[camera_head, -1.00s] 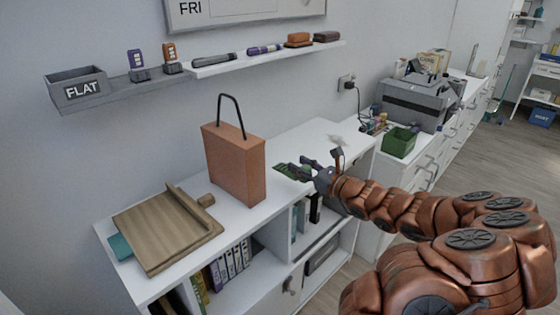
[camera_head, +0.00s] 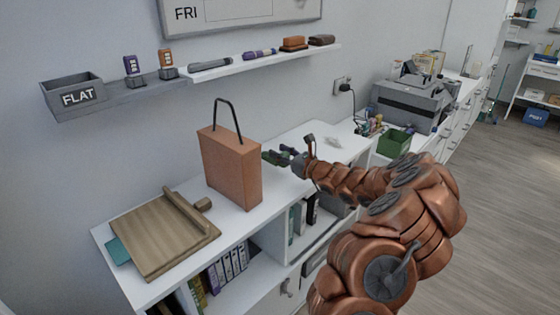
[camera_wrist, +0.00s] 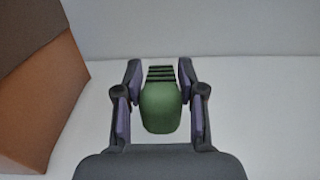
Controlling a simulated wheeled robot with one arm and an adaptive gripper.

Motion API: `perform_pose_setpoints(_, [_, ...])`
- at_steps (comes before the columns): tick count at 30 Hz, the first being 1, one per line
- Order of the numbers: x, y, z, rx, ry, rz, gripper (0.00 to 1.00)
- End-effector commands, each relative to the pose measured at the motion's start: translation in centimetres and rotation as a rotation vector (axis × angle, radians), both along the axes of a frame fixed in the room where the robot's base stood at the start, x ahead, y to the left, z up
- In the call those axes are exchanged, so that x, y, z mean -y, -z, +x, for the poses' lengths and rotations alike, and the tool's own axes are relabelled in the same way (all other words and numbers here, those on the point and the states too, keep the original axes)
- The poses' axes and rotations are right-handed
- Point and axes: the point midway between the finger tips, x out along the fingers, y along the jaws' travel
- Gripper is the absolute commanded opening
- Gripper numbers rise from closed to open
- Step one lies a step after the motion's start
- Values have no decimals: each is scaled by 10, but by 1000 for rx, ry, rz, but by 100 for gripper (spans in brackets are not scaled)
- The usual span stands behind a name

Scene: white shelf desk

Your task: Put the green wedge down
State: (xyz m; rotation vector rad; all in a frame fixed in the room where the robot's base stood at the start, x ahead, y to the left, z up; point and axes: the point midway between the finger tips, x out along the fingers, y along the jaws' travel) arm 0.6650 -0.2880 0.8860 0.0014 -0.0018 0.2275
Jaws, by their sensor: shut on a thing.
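The green wedge (camera_head: 271,157) is over the white desk top, just right of the orange-brown box. In the wrist view the wedge (camera_wrist: 160,108) sits between the two fingers, with dark stripes across its far end. My gripper (camera_head: 280,157) is shut on it; the fingers also show in the wrist view (camera_wrist: 160,72). I cannot tell whether the wedge touches the desk top or hangs a little above it.
The tall orange-brown box (camera_head: 230,168) with a dark handle stands close on the left; it also shows in the wrist view (camera_wrist: 38,105). A brown wooden board (camera_head: 160,235) lies farther left. A green bin (camera_head: 394,143) is at right.

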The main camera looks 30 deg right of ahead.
Motion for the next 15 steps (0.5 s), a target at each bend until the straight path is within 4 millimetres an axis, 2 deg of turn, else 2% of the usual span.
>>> perform_pose_setpoints(4, [-1, 0, 8, 1, -4, -3, 0])
perform_pose_setpoints(11, [1, 30, 6, -5, -1, 0, 0])
perform_pose_setpoints(15, [1, 36, 6, 0, 0, 0, 0])
